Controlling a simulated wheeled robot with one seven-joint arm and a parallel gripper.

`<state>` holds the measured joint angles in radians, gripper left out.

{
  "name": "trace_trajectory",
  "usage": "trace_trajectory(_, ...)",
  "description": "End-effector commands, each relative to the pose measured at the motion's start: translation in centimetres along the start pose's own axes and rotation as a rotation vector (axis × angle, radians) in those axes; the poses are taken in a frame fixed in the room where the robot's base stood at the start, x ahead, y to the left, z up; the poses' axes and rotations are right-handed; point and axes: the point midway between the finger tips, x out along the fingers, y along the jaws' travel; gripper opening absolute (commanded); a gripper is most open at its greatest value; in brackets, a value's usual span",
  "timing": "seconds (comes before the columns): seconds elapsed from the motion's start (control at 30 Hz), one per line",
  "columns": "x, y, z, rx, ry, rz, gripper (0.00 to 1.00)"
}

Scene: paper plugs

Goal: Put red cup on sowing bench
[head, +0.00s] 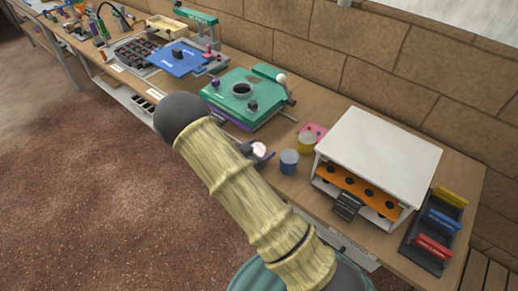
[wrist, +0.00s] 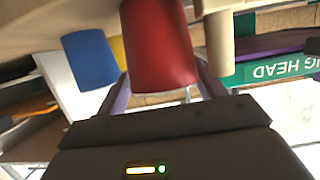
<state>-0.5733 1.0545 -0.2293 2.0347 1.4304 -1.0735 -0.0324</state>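In the wrist view the red cup (wrist: 158,42) is between the two purple fingers of my gripper (wrist: 162,85). The fingers run up to either side of it and their tips are hidden behind it, so I cannot tell if they press on it. In the head view my gripper (head: 262,155) is mostly hidden by my arm, near the table's front edge. A pale pinkish round top there (head: 259,149) looks like the cup's rim. No label readable as sowing bench shows; a blue board station (head: 185,58) and a green station (head: 225,91) stand further left.
A blue cup (head: 289,162), a yellow cup (head: 306,145) and a pink piece (head: 318,129) stand right of my gripper. Beyond is a white box (head: 380,140) with an orange shelf, then a dark rack (head: 425,240) of coloured blocks. A brick wall backs the table.

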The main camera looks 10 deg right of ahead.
Motion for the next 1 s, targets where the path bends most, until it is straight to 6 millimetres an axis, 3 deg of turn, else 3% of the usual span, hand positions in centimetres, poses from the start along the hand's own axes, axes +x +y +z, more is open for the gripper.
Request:
trace_trajectory(0.03, -0.2, -0.2, 1.0, -0.015, -0.019, -0.011, 0.78)
trace_trajectory(0.27, -0.3, -0.4, 1.1, -0.018, -0.020, -0.016, 0.78)
trace_trajectory(0.5, -1.0, -0.6, -0.5, -0.017, -0.020, -0.020, 0.78)
trace_trajectory(1.0, -10.2, -0.2, -0.7, -0.006, -0.012, -0.010, 0.78)
